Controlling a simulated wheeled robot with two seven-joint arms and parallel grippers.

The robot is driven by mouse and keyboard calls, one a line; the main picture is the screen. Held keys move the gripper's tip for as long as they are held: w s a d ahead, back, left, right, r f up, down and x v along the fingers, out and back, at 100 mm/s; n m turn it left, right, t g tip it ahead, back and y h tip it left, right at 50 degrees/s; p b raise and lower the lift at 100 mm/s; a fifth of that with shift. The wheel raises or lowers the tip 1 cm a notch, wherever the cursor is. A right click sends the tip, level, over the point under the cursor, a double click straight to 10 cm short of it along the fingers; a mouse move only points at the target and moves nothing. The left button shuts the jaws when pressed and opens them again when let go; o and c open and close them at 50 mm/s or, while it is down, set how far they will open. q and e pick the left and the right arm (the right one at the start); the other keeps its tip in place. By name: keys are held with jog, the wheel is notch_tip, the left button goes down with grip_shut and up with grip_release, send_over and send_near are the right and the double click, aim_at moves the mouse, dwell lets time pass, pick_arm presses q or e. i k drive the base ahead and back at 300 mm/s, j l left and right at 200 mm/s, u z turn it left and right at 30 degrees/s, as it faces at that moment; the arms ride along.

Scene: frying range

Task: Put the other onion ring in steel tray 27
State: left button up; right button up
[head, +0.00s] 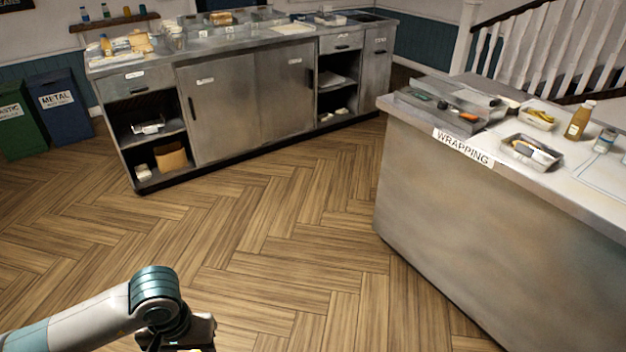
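No onion ring can be made out in the head view, and no label reading 27 is legible. Small trays stand on the wrapping counter: a near tray (532,151) with pale and dark items in it, and a tray behind it (540,119) with yellowish contents. I cannot tell whether either is steel tray 27. My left gripper (190,336) is low at the bottom edge, over the floor and far from both counters. Its fingers are not clear, so its opening is hidden. My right gripper is out of view.
The wrapping counter (463,210) stands at the right, with a bottle (579,120) and a jar (604,141) on it. A long steel counter (225,105) with cluttered top runs along the back. Blue (62,108) and green (18,122) bins stand left. The wooden floor (270,230) between is clear.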

aim_at(532, 149)
jog(key=i+z, duration=0.25)
jog(key=i, duration=1.65)
jog(key=z, duration=2.85)
